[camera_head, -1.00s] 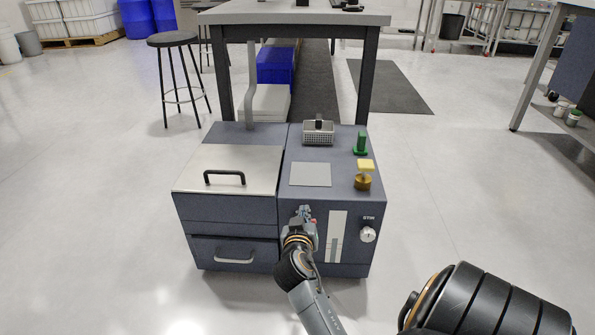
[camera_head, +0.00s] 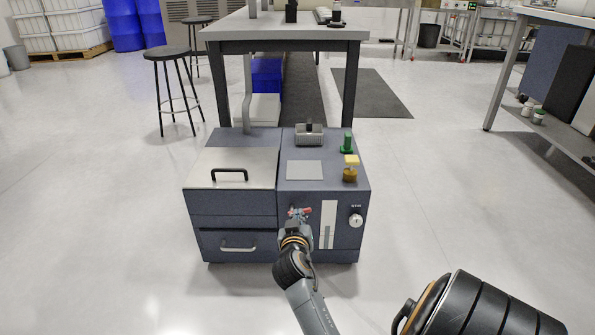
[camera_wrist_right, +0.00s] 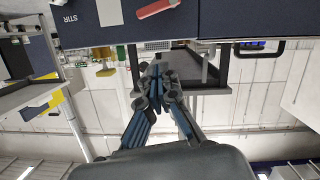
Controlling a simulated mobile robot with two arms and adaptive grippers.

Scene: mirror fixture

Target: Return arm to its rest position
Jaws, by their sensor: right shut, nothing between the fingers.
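My right arm comes up from the bottom centre of the head view, with its right gripper (camera_head: 297,224) in front of the front panel of a dark blue-grey machine (camera_head: 235,208). In the right wrist view the gripper (camera_wrist_right: 160,74) has its fingers together with nothing between them. A small red part (camera_head: 302,212) shows just beyond the gripper; in the wrist view a red piece (camera_wrist_right: 157,8) sits on the machine front, apart from the fingertips. My left gripper is in neither view.
The machine has a black-handled lid (camera_head: 229,176), a drawer handle (camera_head: 238,247), a white knob (camera_head: 356,220), a yellow-topped brass piece (camera_head: 350,170), a green piece (camera_head: 347,143) and a grey basket (camera_head: 309,138). A table (camera_head: 285,34) stands behind. Floor (camera_head: 440,200) is clear at right.

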